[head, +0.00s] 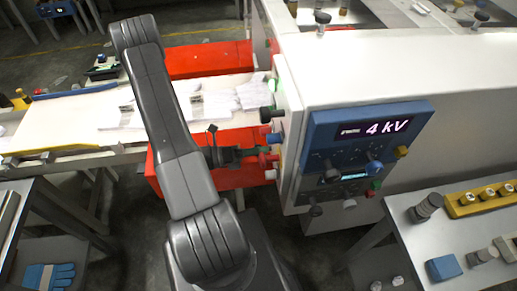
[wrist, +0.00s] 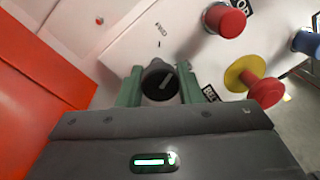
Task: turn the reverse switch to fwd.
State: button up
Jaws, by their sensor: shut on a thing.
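The reverse switch (wrist: 158,82) is a round black knob with a pale pointer line, on the white panel in the wrist view. The line is tilted, its upper end leaning right. A small FWD label (wrist: 161,29) is on the panel above the knob. The green fingers of my gripper (wrist: 158,88) stand on both sides of the knob and are shut on it. In the head view my gripper (head: 228,157) is at the left side of the white machine (head: 290,120); the knob is hidden there.
In the wrist view a red button (wrist: 226,20), a red button on a yellow collar (wrist: 262,85) and a blue button (wrist: 306,41) stick out to the right of the fingers. A red surface (wrist: 45,80) is close on the left.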

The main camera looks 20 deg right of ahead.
jog(key=n+p, duration=0.1)
jog(key=n, duration=0.4)
jog(key=shift+r+t, duration=0.15)
jog(key=shift+t, duration=0.15)
jog(key=shift+n+h, duration=0.3)
jog(key=o, duration=1)
jog(key=shift+c, duration=0.2)
jog(key=b+v, duration=0.2)
jog(key=v, duration=1.2)
jog(key=shift+s+d+r, duration=0.1)
jog(key=p+x, duration=0.2)
jog(key=x, duration=1.1)
jog(key=shift+d, duration=0.4)
